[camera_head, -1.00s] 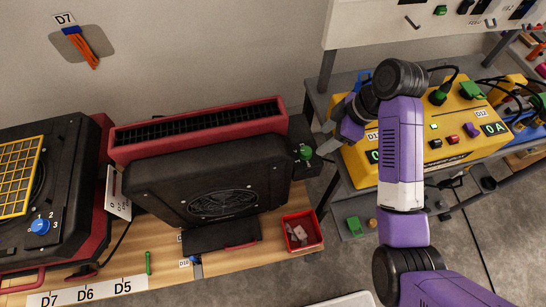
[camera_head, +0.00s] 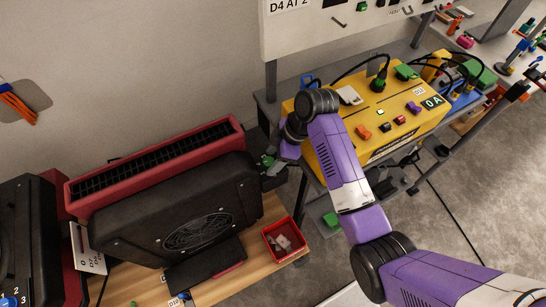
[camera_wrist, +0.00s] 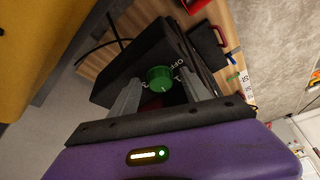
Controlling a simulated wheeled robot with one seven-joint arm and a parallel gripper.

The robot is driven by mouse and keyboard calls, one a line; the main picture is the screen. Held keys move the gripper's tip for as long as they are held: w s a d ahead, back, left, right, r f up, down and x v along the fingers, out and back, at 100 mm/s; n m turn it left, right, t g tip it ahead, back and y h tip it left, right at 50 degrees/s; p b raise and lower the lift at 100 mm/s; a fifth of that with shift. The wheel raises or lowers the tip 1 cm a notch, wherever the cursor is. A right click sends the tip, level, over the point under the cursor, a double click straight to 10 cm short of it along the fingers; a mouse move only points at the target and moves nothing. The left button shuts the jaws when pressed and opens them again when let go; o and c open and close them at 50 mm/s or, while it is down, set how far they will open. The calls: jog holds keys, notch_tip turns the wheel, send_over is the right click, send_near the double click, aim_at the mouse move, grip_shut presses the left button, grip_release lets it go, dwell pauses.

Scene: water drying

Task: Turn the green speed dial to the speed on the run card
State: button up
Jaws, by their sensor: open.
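The green speed dial (camera_wrist: 158,77) is on the end face of a black dryer body (camera_head: 180,215). In the wrist view it has a white pointer mark and the printed word OFF beside it; the other marks are too small to read surely. In the head view the dial (camera_head: 268,160) is partly hidden by my gripper (camera_head: 274,164). My gripper (camera_wrist: 158,90) is open, with one grey finger on each side of the dial; I cannot tell whether they touch it. A sign (camera_head: 289,5) on the white panel reads "D4 AT 2", cut off at the top.
A red box (camera_head: 284,241) stands on the wooden bench below the dial. A yellow power unit (camera_head: 375,130) with cables and switches stands right of my wrist, close to my arm. A white card (camera_head: 88,250) hangs left of the dryer. Open floor lies at right.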

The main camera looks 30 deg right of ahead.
grip_shut()
jog(key=shift+s+a+r+m+p, duration=0.15)
jog(key=shift+r+m+p, duration=0.1)
jog(key=shift+m+p, duration=0.6)
jog(key=shift+f+m+t+h+p, duration=0.25)
jog(key=shift+m+t+p, duration=0.2)
jog(key=shift+m+t, duration=0.25)
grip_release()
jog(key=v, duration=0.8)
jog(key=shift+b, duration=0.4)
